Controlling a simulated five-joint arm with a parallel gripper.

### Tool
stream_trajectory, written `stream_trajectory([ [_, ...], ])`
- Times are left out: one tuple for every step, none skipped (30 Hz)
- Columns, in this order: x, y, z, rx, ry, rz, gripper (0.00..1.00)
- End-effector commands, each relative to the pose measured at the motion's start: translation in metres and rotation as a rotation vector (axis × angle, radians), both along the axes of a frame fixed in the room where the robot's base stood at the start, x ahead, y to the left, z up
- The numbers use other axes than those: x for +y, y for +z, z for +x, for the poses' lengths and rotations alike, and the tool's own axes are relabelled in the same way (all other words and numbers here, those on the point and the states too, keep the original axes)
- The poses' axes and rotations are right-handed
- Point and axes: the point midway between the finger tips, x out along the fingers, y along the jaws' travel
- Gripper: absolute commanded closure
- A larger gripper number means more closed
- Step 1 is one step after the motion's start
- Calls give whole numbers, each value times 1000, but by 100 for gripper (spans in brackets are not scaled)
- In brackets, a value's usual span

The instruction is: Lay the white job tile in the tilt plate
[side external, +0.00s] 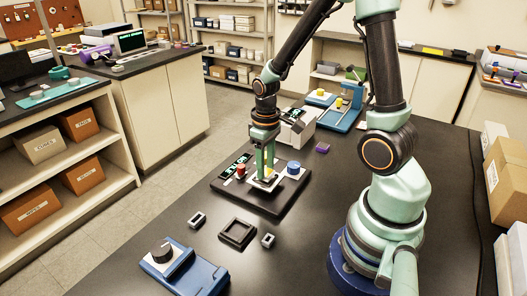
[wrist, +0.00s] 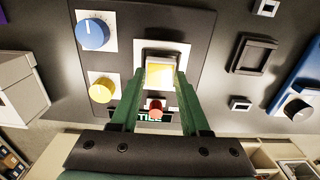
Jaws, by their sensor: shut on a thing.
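My gripper (wrist: 160,85) points down over a black control panel (side external: 292,200), its two green fingers on either side of a yellow square piece (wrist: 160,73). The fingers are shut on this piece, which sits at a pale square mount on the panel. Whether it is seated or lifted is unclear. It also shows under my gripper in the side view (side external: 268,175). A dark square frame with a recess, possibly the tilt plate (side external: 237,233), lies on the bench in front of the panel; it shows at right in the wrist view (wrist: 252,55). I cannot pick out a plain white tile.
The panel carries a blue knob (side external: 293,167), a red button (side external: 240,171), a yellow knob (wrist: 102,90) and a display. Two small frames (side external: 197,219) (side external: 268,240) flank the dark one. A blue device with a black knob (side external: 162,252) stands front left. Bench between is clear.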

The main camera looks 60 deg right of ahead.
Motion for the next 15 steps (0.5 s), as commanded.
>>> stream_trajectory([
  [0, -2, 0, 1, 0, 0, 100],
  [0, -3, 0, 1, 0, 0, 100],
  [0, -4, 0, 1, 0, 0, 100],
  [0, -5, 0, 1, 0, 0, 100],
  [0, -5, 0, 1, 0, 0, 100],
  [0, -6, 0, 1, 0, 0, 100],
  [0, -7, 0, 1, 0, 0, 100],
  [0, -7, 0, 1, 0, 0, 100],
  [0, -7, 0, 1, 0, 0, 100],
  [0, -7, 0, 0, 0, 0, 100],
  [0, -7, 0, 0, 0, 0, 100],
  [0, -7, 0, 0, 0, 0, 100],
  [0, -7, 0, 0, 0, 0, 100],
  [0, -7, 0, 0, 0, 0, 47],
  [0, -7, 0, 0, 0, 0, 31],
])
